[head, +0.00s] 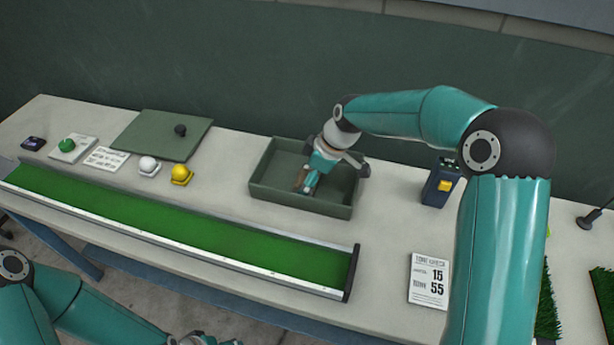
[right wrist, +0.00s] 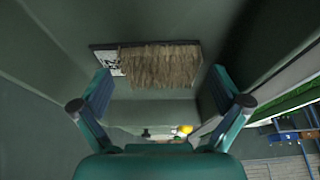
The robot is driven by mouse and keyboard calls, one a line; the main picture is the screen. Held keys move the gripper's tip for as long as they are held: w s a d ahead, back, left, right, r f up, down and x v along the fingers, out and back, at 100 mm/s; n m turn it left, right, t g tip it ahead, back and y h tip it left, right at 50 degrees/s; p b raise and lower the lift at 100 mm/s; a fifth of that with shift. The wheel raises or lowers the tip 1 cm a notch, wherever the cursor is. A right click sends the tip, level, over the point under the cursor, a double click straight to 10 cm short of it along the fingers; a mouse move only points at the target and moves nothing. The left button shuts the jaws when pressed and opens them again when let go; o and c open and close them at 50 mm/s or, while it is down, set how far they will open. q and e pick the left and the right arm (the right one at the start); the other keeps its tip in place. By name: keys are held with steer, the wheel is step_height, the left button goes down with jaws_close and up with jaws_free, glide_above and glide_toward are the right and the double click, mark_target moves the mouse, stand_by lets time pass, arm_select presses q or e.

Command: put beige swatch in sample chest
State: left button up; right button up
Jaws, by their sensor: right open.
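The sample chest (head: 300,201) is an open dark green box on the table. Its lid (head: 163,134), a flat green panel with a black knob, lies to the left. The beige swatch (right wrist: 160,66), a fringed piece with a small black-and-white label at one end, lies inside the chest in the right wrist view. In the head view only a brownish bit of it (head: 299,179) shows beside my right gripper (head: 309,184). That gripper reaches down into the chest, open, its fingers apart with the swatch beyond the tips. My left gripper (head: 205,340) is mostly cut off at the bottom edge.
A long green turf channel (head: 180,225) runs along the table front. White and yellow balls (head: 181,174) sit left of the chest. A dark blue device (head: 439,184) and a printed card (head: 429,280) are to the right. Green turf pieces (head: 605,300) lie far right.

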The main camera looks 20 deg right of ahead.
steer(key=v, duration=1.2)
steer(key=shift+b, duration=0.4)
